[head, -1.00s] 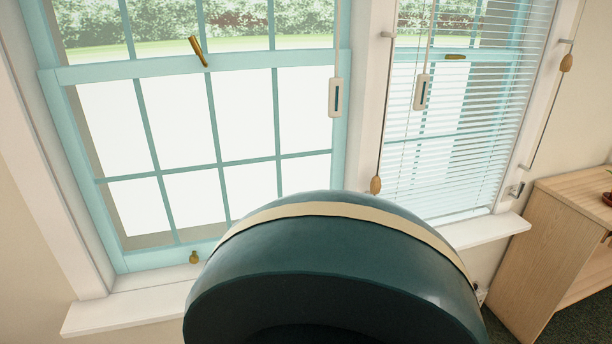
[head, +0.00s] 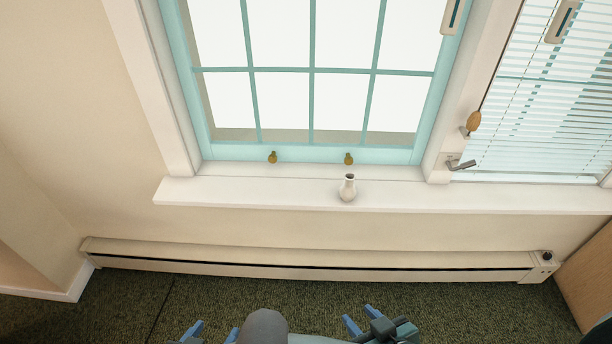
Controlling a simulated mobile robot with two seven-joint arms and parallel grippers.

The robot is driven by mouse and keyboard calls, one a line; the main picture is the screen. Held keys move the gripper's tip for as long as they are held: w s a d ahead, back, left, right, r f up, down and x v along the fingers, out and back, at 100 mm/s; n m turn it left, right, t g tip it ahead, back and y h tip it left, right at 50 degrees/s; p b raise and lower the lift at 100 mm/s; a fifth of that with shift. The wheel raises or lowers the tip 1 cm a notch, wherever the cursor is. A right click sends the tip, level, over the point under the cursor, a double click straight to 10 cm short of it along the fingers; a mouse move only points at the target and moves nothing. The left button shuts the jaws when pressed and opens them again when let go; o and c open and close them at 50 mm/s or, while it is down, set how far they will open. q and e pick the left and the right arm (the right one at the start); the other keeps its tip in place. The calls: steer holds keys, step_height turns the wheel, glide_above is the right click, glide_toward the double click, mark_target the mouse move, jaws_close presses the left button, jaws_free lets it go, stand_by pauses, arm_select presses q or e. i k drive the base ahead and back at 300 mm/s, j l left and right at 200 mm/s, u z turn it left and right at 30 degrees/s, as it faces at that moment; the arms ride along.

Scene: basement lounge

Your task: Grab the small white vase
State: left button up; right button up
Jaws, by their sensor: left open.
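The small white vase (head: 348,188) stands upright on the white window sill (head: 240,191), below the teal-framed window and a little right of the middle of the view. Its dark opening faces up. My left gripper (head: 212,331) is at the bottom edge, low over the carpet; its two blue fingers are apart with nothing seen between them. My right gripper (head: 360,317) is also at the bottom, with its blue fingertips apart and empty. Both grippers are well below and on the near side of the vase, not touching it.
A long cream baseboard heater (head: 310,263) runs along the wall under the sill. Dark green carpet (head: 130,300) lies in front of it. A wooden cabinet (head: 590,265) stands at the right edge. The sill around the vase is clear.

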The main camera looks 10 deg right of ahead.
mark_target(347, 193)
steer(key=z, duration=0.55)
steer(key=i+l+z, duration=0.15)
steer(key=i, duration=0.3)
steer(key=i+z, duration=0.15)
steer(key=i, duration=0.3)
